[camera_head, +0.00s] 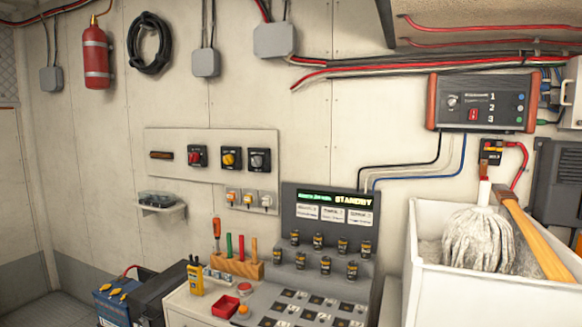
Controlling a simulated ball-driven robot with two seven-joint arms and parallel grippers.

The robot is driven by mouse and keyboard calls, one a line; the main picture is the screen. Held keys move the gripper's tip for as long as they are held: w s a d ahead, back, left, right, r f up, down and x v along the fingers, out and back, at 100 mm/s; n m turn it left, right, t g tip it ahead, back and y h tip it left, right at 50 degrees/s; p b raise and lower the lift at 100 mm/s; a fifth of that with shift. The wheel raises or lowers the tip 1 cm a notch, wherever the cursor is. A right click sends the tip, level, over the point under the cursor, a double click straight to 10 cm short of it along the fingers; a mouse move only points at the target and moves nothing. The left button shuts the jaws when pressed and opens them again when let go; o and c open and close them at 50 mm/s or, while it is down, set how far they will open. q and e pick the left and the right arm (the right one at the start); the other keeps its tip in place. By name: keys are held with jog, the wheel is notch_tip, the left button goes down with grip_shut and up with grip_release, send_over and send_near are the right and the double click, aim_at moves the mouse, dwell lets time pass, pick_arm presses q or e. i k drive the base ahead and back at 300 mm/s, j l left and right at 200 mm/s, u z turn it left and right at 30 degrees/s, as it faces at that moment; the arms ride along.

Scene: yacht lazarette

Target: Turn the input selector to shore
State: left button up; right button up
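A pale wall panel (160,140) carries a red rotary switch (197,156), a yellow rotary switch (231,158) and a black rotary switch (258,160). Their labels are too small to read, so I cannot tell which is the input selector. A dark unit with orange ends (480,102) on the right wall has a small round knob (452,102), a red switch and the numbers 1, 2, 3. Neither gripper is in view.
A white bin (455,290) with a mop (478,240) and a wooden handle fills the lower right. A wooden rack (237,267) of tools, a yellow meter (195,279) and a red tray (225,307) stand left of the console. A small shelf (160,209) juts from the wall.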

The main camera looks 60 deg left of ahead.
aim_at(256, 161)
jog(key=u, duration=2.1)
jog(key=i+j+z, duration=0.15)
jog(key=i+j, duration=0.15)
jog(key=i, duration=0.2)
